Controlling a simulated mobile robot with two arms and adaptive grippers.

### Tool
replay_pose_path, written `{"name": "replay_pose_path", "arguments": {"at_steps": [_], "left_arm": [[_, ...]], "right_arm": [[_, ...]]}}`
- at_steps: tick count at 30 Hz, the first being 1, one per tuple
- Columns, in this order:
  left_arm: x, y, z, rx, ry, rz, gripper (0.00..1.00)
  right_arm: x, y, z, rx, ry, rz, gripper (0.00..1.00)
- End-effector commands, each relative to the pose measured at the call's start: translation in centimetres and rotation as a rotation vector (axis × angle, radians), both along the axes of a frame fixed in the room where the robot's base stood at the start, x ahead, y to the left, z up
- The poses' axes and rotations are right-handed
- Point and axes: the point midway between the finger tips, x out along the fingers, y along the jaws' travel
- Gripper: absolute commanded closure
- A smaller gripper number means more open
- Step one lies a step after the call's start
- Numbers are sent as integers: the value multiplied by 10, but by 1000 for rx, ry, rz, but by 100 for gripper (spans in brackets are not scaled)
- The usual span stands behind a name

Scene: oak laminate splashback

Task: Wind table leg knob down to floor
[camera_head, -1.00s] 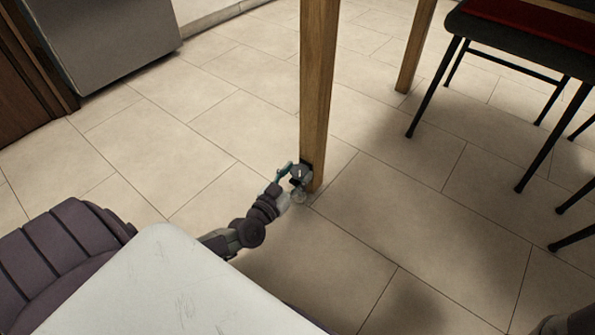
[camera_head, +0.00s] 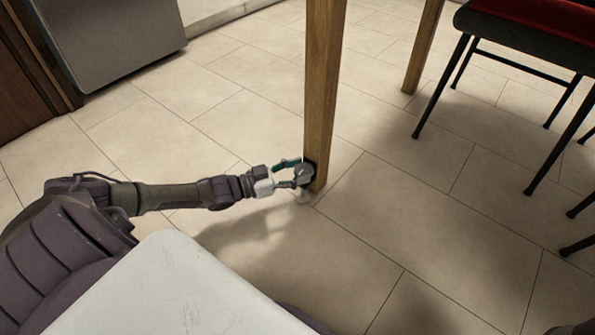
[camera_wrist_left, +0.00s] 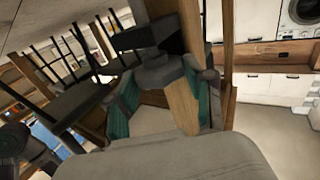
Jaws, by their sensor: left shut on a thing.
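The wooden table leg (camera_head: 322,90) stands upright in the middle of the head view. A dark grey bracket with a grey knob (camera_head: 303,174) sits on the left side of its lower end. A small pale foot (camera_head: 303,197) shows under the knob, close to the floor; I cannot tell whether it touches. My left gripper (camera_head: 297,173) reaches in from the left and is shut on the knob. In the left wrist view the knob (camera_wrist_left: 160,74) is between the two teal-padded fingers, below the black bracket (camera_wrist_left: 148,37). My right gripper is not in view.
A chair with a red seat (camera_head: 530,22) stands at the upper right, near a second table leg (camera_head: 423,50). A grey appliance (camera_head: 110,35) is at the upper left. Tiled floor (camera_head: 400,235) is clear around the front leg.

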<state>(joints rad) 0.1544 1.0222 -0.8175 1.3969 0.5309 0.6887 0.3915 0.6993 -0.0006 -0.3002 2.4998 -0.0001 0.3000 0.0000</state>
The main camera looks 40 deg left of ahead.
Motion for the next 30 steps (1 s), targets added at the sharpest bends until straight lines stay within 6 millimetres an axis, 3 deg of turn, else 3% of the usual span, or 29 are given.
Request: {"name": "replay_pose_path", "arguments": {"at_steps": [12, 13, 17, 30], "left_arm": [[1, -1, 5, -8, -10, -9, 82], [1, -1, 5, -8, -10, -9, 44], [1, -1, 4, -7, -9, -8, 22], [-8, 5, 1, -3, -2, -7, 22]], "right_arm": [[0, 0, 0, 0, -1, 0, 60], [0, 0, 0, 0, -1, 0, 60], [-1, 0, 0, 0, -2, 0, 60], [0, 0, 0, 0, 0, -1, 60]]}}
